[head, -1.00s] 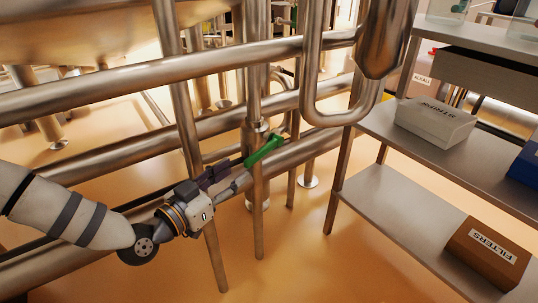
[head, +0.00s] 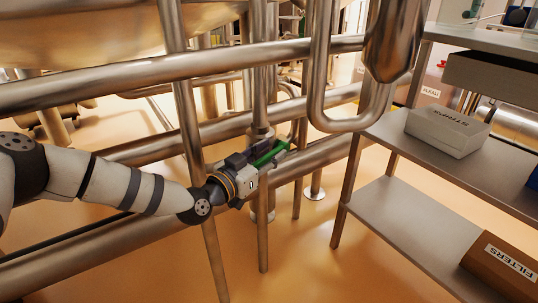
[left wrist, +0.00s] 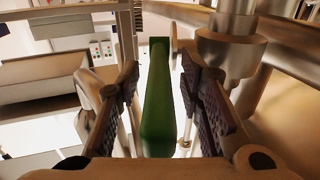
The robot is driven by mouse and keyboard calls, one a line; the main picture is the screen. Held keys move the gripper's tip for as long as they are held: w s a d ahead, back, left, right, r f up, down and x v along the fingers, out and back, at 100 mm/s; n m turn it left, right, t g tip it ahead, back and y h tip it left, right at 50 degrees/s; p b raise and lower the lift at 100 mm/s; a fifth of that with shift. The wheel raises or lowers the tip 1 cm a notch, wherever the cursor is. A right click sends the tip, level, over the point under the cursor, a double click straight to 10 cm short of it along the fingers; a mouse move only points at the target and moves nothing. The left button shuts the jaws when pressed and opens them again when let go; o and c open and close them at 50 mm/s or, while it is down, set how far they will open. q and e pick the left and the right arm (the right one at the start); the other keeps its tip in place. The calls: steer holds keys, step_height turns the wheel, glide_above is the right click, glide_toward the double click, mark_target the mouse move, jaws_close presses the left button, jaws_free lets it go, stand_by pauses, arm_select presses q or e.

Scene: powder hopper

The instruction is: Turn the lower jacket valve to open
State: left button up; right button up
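The lower jacket valve shows as a green lever handle (head: 271,154) beside a vertical steel pipe, slanting up to the right in the head view. In the left wrist view the green handle (left wrist: 158,100) runs lengthwise between the two dark finger pads. My left gripper (head: 262,157) is around the handle, one finger on each side. The wrist view shows a gap on both sides of the handle, so the gripper (left wrist: 160,95) is open and not clamped. The fingers partly hide the handle and its pivot in the head view. My right gripper is not in view.
Long steel pipes (head: 120,76) cross in front of and above my left arm. A thin upright post (head: 189,120) stands close by the wrist. At the right, a shelf unit (head: 395,213) holds a white box (head: 446,131) and a brown filters box (head: 500,267).

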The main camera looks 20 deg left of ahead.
arm_select(q)
jaws_close()
steer(key=shift+r, duration=0.1)
